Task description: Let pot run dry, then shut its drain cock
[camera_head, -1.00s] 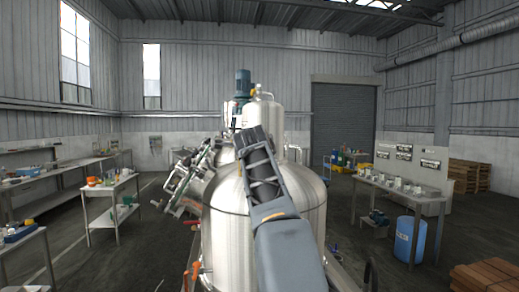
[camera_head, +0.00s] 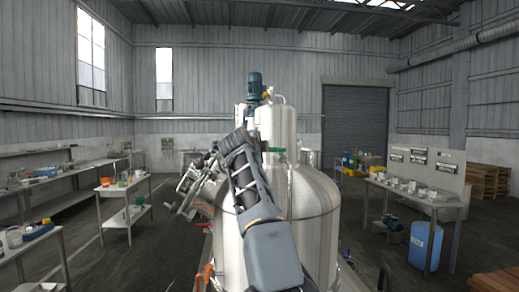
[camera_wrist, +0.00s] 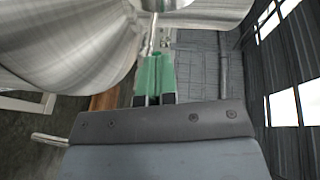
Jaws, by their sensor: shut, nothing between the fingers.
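A large steel vessel (camera_head: 312,215) stands right in front of me in the head view, with my arm crossing its left part. Steel vessel walls (camera_wrist: 75,45) also fill the upper left of the wrist view. A green part (camera_wrist: 153,72), like a handle, lies just past the fingertips of my gripper (camera_wrist: 154,99) in the wrist view. My gripper is shut with nothing held; I cannot tell whether it touches the green part. An orange-red handle (camera_head: 208,272) shows low at the vessel's left side. I cannot tell which part is the drain cock. Any liquid level is hidden.
A blue motor (camera_head: 255,83) tops a taller vessel (camera_head: 275,125) behind. A small cart (camera_head: 124,190) and benches are at left. A bench (camera_head: 420,197) and a blue drum (camera_head: 422,246) are at right. Floor at left between bench and vessel is open.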

